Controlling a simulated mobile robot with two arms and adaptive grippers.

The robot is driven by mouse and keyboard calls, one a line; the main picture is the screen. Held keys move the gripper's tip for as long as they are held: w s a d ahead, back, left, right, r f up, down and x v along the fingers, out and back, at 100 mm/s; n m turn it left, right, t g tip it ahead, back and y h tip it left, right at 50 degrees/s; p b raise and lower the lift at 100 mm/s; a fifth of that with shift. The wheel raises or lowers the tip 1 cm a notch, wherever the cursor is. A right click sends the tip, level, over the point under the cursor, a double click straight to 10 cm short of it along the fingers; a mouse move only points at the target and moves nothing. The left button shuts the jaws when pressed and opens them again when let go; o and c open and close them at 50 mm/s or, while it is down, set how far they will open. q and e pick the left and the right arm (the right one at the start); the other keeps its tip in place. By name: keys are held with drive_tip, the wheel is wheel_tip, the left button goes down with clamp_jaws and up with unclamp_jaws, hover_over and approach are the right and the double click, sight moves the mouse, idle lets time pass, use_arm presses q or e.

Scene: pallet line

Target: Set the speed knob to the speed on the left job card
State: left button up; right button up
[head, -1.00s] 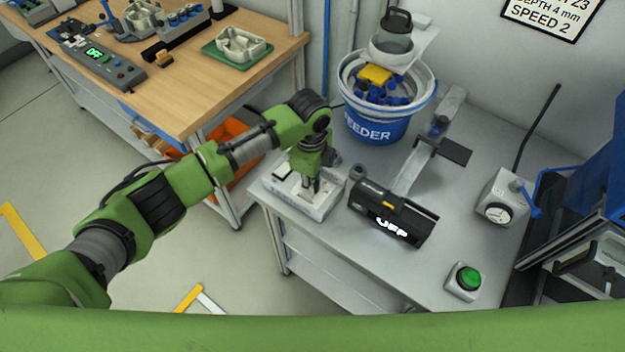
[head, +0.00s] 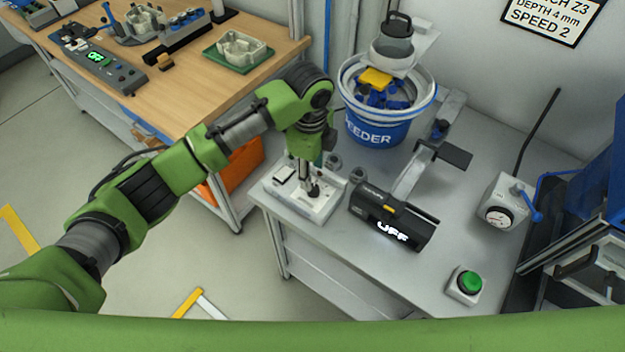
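A white control box (head: 325,205) stands on the left front corner of the grey table, with a light rocker-like part on its left and a small dark knob (head: 314,193) on its right. My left gripper (head: 308,186) points down over the box, its fingertips at the knob. I cannot tell whether they touch it or how far apart they are. The knob's scale and pointer are too small to read. A job card (head: 548,18) on the back wall reads "DEPTH 4 mm" and "SPEED 2"; its top is cut off. My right gripper is not in view.
Right of the box are a black unit with a display (head: 392,215), a green button (head: 468,283) and a grey box with a dial and blue lever (head: 502,203). A blue feeder bowl (head: 375,130) stands behind. A wooden bench (head: 200,95) is at left.

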use_arm(q)
wheel_tip(320, 180, up, 5)
drive_tip(key=shift+s+a, duration=0.1)
idle(0.6)
